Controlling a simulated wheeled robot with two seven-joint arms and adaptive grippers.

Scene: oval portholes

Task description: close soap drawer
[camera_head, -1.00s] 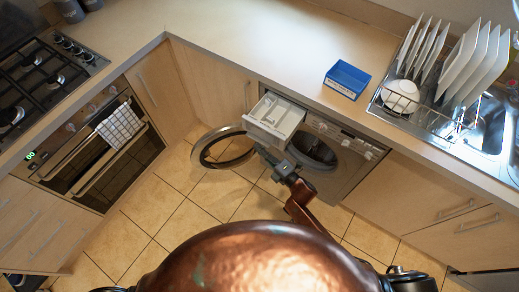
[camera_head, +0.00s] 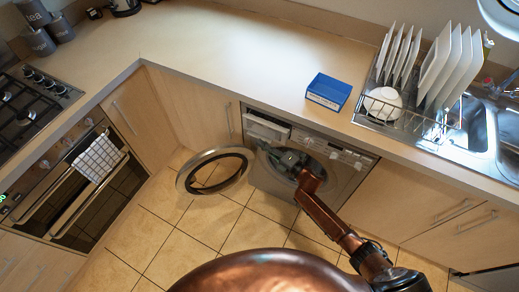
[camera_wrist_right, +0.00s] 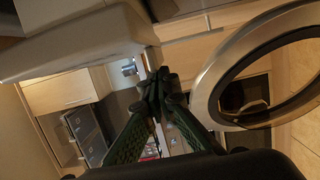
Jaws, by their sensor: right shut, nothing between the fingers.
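The soap drawer (camera_head: 265,130) is a pale grey drawer at the upper left of the washing machine's front (camera_head: 345,152). In the right wrist view, the shut fingers (camera_wrist_right: 160,88) are near a pale panel at the upper left; contact is unclear. My left gripper is not in view.
The round washer door (camera_head: 216,172) hangs wide open to the left of the machine, near my right gripper. A blue box (camera_head: 329,91) stands on the counter above. A dish rack (camera_head: 400,120) with plates and a sink are at the right. The tiled floor is clear.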

